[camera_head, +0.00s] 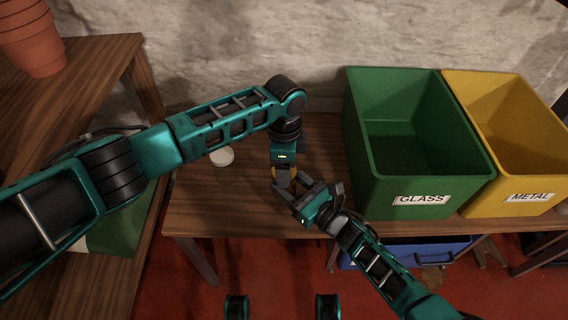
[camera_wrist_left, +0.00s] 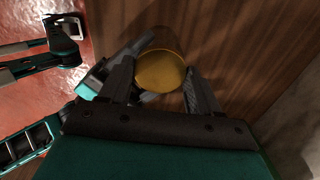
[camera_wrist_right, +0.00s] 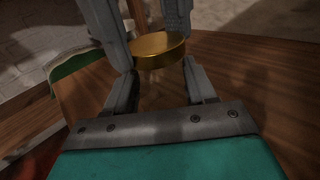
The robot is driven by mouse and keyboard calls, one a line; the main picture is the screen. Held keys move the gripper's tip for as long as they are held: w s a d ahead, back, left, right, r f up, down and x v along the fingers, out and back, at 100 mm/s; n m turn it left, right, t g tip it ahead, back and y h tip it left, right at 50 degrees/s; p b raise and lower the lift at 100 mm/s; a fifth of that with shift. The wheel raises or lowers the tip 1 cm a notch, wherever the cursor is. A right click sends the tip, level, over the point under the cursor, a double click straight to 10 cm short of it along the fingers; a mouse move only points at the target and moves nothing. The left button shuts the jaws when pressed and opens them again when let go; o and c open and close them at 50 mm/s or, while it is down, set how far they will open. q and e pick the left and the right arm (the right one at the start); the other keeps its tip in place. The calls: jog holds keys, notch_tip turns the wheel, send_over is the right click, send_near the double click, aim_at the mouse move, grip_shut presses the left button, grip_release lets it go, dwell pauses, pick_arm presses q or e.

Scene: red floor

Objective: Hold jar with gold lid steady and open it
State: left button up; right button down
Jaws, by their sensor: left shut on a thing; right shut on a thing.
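The gold lid (camera_wrist_left: 160,70) sits between the fingers of my left gripper (camera_wrist_left: 158,85), which points down and is shut on it from above. The lid also shows in the right wrist view (camera_wrist_right: 158,50), roughly level, with the left fingers coming down at its sides. My right gripper (camera_wrist_right: 160,85) comes in from the side, shut on the jar below the lid. The jar body is clear and hard to make out. In the head view both grippers meet over the table, hiding most of the jar; only a sliver of gold (camera_head: 272,172) shows.
A white-lidded thing (camera_head: 222,157) stands on the wooden table (camera_head: 200,205) left of the grippers. A green GLASS bin (camera_head: 365,165) and a yellow METAL bin (camera_head: 480,100) stand at right. Terracotta pots (camera_head: 35,45) are on the left shelf. A blue crate (camera_head: 440,250) is below.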

pick_arm(q)
jog(key=n, duration=0.6)
jog(key=shift+s+d+n, duration=0.1)
jog(key=shift+n, duration=0.2)
jog(key=n, duration=0.6)
jog(key=shift+n, duration=0.4)
jog(key=shift+r, duration=0.2)
jog(key=shift+r, duration=0.95)
jog(key=shift+r, duration=2)
pick_arm(e)
jog(key=shift+c, duration=1.4)
grip_release()
